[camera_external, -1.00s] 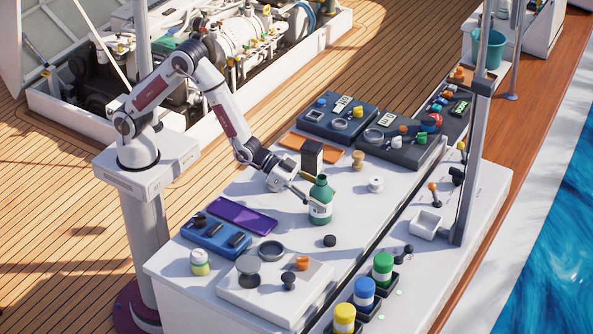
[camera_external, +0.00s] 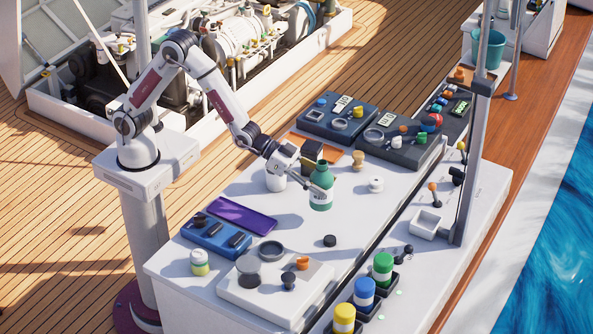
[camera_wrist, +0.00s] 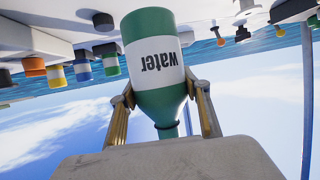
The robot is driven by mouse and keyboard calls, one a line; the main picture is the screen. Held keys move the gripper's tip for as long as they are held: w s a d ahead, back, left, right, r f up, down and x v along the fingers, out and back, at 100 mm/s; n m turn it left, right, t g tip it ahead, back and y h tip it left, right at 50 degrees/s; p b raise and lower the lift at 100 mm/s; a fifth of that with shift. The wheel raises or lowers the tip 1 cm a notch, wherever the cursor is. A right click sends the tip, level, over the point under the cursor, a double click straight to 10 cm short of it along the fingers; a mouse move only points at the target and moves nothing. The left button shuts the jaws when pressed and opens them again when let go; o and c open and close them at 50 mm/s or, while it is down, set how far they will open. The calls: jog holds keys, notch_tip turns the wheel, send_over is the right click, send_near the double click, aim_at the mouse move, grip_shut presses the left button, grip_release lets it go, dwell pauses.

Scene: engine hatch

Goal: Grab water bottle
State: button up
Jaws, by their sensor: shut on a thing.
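The green water bottle (camera_external: 320,188) has a white label and is upright above the white table in the external view. My gripper (camera_external: 312,183) is shut on it near its upper part. In the wrist view the bottle (camera_wrist: 154,70) appears upside down with its "water" label readable, and my gripper's fingers (camera_wrist: 163,108) press on both sides near its shoulder. A shaded gap under the bottle shows it is off the tabletop.
A black cap (camera_external: 330,241) and a white spool (camera_external: 376,185) lie nearby. A purple tablet (camera_external: 242,215) lies left. The tabletop centre is mostly clear.

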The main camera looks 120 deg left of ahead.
aim_at(323, 170)
jog(key=shift+r, duration=2.15)
jog(key=shift+r, duration=0.1)
